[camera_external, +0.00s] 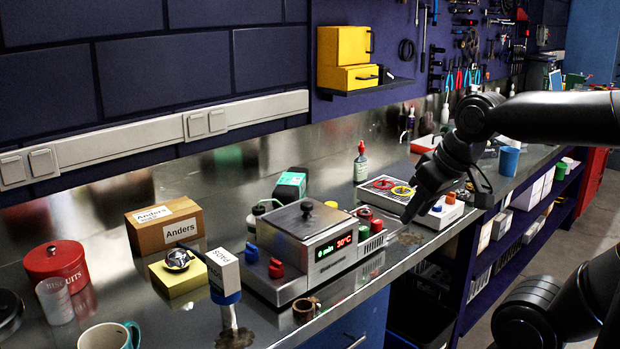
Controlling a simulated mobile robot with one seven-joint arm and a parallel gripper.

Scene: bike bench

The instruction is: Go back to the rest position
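My black arm reaches in from the right edge over the metal bench. My gripper (408,216) points down and left, its tip close to the front edge of the bench, in front of the box with the red and yellow rings (384,186). The fingertips are small and dark here, so I cannot tell whether they are apart or hold anything. I cannot tell whether the tip touches the bench.
A white box with knobs (438,212) is just right of the gripper. A cardboard box (163,226), a red biscuit tin (56,266) and a teal mug (108,336) stand farther left.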

